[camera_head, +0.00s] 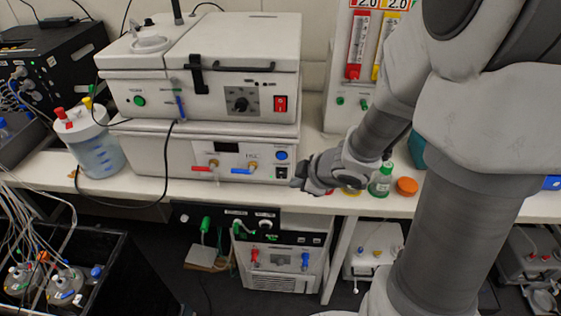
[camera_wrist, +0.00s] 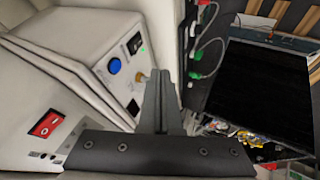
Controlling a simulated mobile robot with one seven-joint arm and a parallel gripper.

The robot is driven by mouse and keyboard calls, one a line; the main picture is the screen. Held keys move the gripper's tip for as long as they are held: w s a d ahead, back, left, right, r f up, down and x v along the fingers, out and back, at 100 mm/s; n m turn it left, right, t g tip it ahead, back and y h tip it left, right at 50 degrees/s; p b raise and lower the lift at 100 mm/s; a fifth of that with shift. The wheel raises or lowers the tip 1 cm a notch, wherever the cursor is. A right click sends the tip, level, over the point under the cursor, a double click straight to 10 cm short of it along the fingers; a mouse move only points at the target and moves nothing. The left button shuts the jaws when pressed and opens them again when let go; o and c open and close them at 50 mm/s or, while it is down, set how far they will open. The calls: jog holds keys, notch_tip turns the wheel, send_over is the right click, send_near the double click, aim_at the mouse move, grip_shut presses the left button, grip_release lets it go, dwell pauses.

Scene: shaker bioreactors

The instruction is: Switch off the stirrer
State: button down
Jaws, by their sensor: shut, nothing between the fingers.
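Two white box devices are stacked on the bench; I cannot tell from any label which is the stirrer. The upper one (camera_head: 215,100) has a black knob (camera_head: 240,100) and a red switch (camera_head: 280,103), which also shows in the wrist view (camera_wrist: 45,124). The lower one (camera_head: 150,158) has a blue button (camera_head: 281,155) and a small black switch (camera_head: 282,172); both show in the wrist view, the button (camera_wrist: 114,65) and the switch (camera_wrist: 135,43). My gripper (camera_head: 300,181) is shut and empty, near the lower device's right front corner. Its fingers (camera_wrist: 161,75) show no clear contact.
A green-capped bottle (camera_head: 380,181) and an orange cap (camera_head: 406,186) stand right of my gripper. A blue-liquid jar (camera_head: 95,150) is at left. Another device (camera_head: 285,255) stands below the bench.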

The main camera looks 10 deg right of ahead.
aim_at(281, 174)
jog(key=shift+f, duration=0.1)
jog(key=w+f+b, duration=0.1)
jog(key=w+f, duration=0.1)
jog(key=w+a+f+b, duration=0.1)
jog(key=w+f+b, duration=0.1)
jog(key=w, duration=0.1)
jog(key=w+f+b, duration=0.1)
jog(key=w+f, duration=0.2)
jog(key=shift+w+a, duration=0.2)
jog(key=shift+w+d+f, duration=0.1)
jog(key=shift+w+d, duration=0.05)
jog(key=shift+w, duration=0.45)
